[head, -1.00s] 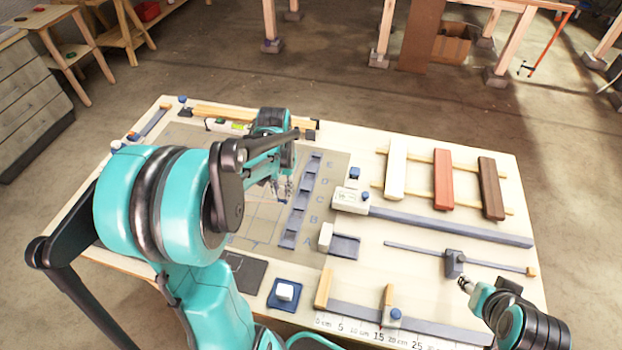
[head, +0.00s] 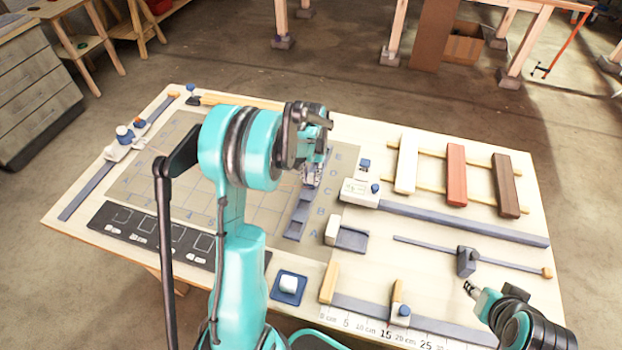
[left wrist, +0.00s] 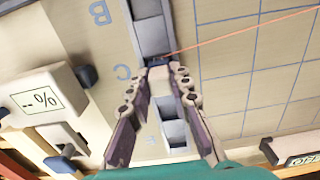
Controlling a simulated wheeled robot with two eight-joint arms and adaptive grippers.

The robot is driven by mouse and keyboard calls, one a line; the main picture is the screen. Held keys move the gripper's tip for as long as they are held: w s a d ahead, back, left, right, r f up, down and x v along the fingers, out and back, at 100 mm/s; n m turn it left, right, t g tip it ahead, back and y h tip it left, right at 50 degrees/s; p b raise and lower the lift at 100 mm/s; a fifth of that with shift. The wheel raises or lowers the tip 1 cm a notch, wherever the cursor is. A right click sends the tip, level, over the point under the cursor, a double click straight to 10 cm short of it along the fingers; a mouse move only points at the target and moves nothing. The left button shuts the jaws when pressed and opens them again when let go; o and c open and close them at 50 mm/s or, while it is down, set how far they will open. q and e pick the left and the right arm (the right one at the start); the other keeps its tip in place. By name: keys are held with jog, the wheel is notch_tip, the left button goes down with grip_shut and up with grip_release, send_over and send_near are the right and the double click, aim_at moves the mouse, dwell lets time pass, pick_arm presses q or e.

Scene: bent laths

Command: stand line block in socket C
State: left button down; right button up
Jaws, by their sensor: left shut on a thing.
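My left gripper (head: 312,180) is over the upper part of the row of grey sockets (head: 297,222) on the board. In the left wrist view its fingers (left wrist: 160,72) are shut on a small dark block, the line block (left wrist: 157,62), mostly hidden between the tips. The block is at the socket strip (left wrist: 150,28) beside the letter C. A thin orange line runs from near it across the grid to the upper right. I cannot tell whether it is seated. My right gripper (head: 470,289) is at the lower right, away from the sockets; its jaw opening is unclear.
A white box with a percent display (left wrist: 48,92) stands beside the sockets. White, red and dark laths (head: 456,175) lie on rails at the right. A blue pad with a white block (head: 289,286) and a ruler strip (head: 372,328) lie along the front.

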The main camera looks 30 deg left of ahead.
pick_arm(q)
jog(key=shift+f, duration=0.15)
jog(key=c, duration=1.4)
grip_release()
jog(key=shift+o, duration=0.2)
